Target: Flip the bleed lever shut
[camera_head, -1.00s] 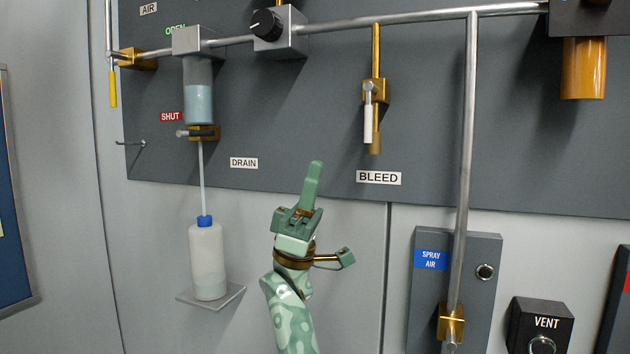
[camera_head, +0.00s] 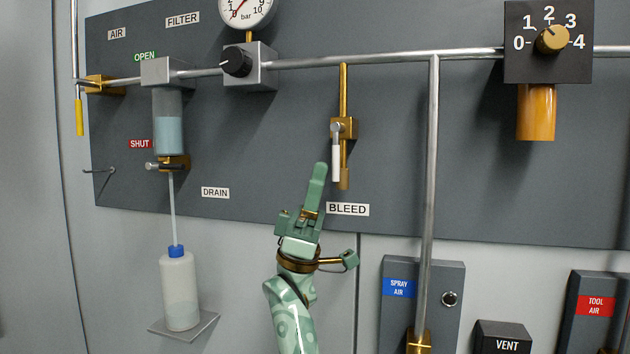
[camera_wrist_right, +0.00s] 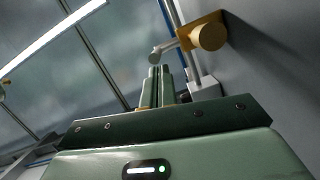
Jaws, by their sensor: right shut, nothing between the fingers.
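The bleed lever (camera_head: 336,163) has a white handle that hangs down alongside the brass bleed pipe (camera_head: 344,78). Its pivot is on a brass valve body (camera_head: 350,128), above the BLEED label (camera_head: 348,209). My right gripper (camera_head: 319,168) is green and shut with nothing in it. It points up, its tip just left of the handle's lower end in the head view; whether they touch I cannot tell. In the right wrist view the shut fingers (camera_wrist_right: 158,74) lie below a grey lever part (camera_wrist_right: 160,52) and the brass fitting (camera_wrist_right: 207,36). My left gripper is not in view.
A grey pipe (camera_head: 430,170) runs down the panel on the right. On the left are the filter bowl (camera_head: 169,118), the drain valve (camera_head: 170,163) and a white bottle (camera_head: 179,290) on a small shelf. The panel around the lever is clear.

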